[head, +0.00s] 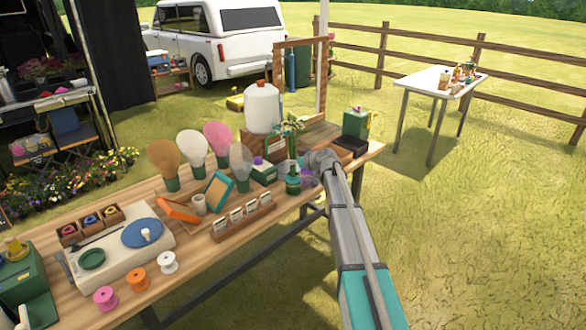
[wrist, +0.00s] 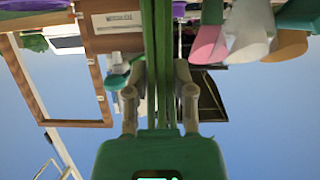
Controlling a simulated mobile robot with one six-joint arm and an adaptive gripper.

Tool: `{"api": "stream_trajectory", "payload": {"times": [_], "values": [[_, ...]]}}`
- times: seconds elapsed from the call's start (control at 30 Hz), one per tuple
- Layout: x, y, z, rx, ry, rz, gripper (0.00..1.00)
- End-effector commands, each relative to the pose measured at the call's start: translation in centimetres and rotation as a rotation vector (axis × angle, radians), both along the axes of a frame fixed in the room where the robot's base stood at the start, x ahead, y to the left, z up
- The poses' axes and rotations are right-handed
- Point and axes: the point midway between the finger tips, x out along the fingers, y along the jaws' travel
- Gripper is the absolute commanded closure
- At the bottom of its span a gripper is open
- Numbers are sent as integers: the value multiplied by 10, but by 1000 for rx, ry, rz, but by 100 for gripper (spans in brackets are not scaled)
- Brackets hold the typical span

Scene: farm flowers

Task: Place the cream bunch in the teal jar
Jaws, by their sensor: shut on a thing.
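My gripper (head: 312,160) is at the far right part of the long table and is shut on upright green stems. The stems (wrist: 161,50) run between both fingers in the wrist view. In the head view they belong to a leafy bunch (head: 291,127) with green leaves and small pale tips. Its flower colour is too small to tell surely. A teal jar (head: 293,186) stands on the table directly below the bunch. I cannot tell whether the stem ends are inside the jar or just above it.
Wrapped shapes in tan (head: 163,154), cream (head: 192,144) and pink (head: 217,135) stand left on the table. A white dispenser (head: 262,108) and a wooden frame (head: 300,70) are behind. A purplish cup (head: 308,179) is close right of the jar. A card rack (head: 243,222) is in front.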

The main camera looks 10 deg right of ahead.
Motion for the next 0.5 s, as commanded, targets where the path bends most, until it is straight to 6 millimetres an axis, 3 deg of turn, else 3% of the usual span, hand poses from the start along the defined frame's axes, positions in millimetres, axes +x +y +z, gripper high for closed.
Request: {"api": "stream_trajectory", "payload": {"times": [0.13,0.5], "values": [[0,0,-13,0,0,0,100],[0,0,-14,0,0,0,100]]}}
